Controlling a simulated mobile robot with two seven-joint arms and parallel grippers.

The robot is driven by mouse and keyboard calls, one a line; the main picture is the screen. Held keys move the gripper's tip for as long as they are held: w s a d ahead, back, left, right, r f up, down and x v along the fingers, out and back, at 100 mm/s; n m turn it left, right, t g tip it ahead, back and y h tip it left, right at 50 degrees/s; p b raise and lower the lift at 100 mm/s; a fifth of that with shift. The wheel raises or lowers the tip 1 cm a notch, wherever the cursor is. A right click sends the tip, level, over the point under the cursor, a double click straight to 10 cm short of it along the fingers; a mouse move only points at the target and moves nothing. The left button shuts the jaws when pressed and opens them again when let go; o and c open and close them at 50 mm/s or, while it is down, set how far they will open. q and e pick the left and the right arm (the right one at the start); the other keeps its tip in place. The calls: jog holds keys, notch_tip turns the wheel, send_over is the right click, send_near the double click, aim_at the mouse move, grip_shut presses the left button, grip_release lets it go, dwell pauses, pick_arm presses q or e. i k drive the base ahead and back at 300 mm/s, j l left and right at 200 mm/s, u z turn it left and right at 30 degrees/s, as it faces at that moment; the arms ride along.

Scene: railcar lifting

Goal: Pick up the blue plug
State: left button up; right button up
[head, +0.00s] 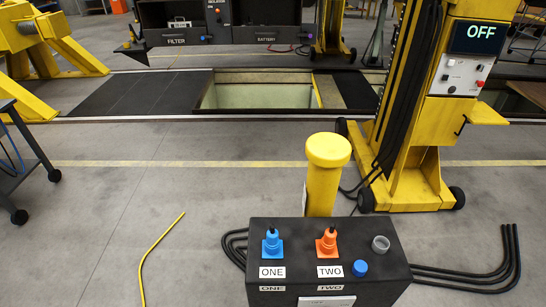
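The blue plug (272,243) stands upright on top of a black box (318,239), at the left, just behind a white label reading ONE (272,272). It has a wide base and a narrower top with a dark tip. Neither of my grippers shows in the head view, so their states are hidden.
An orange plug (327,243) stands behind the TWO label. A blue cap (360,268) and a grey socket (380,244) are to its right. A yellow post (325,177) rises behind the box. A wheeled yellow lifting column (414,189) stands beyond. Black cables (463,273) lie right.

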aim_at(272, 241)
jog(key=i+j+z, duration=0.1)
jog(key=i+z, duration=0.15)
jog(key=i, duration=0.25)
jog(key=i+j+z, duration=0.15)
jog(key=i+z, duration=0.15)
jog(key=i, duration=0.15)
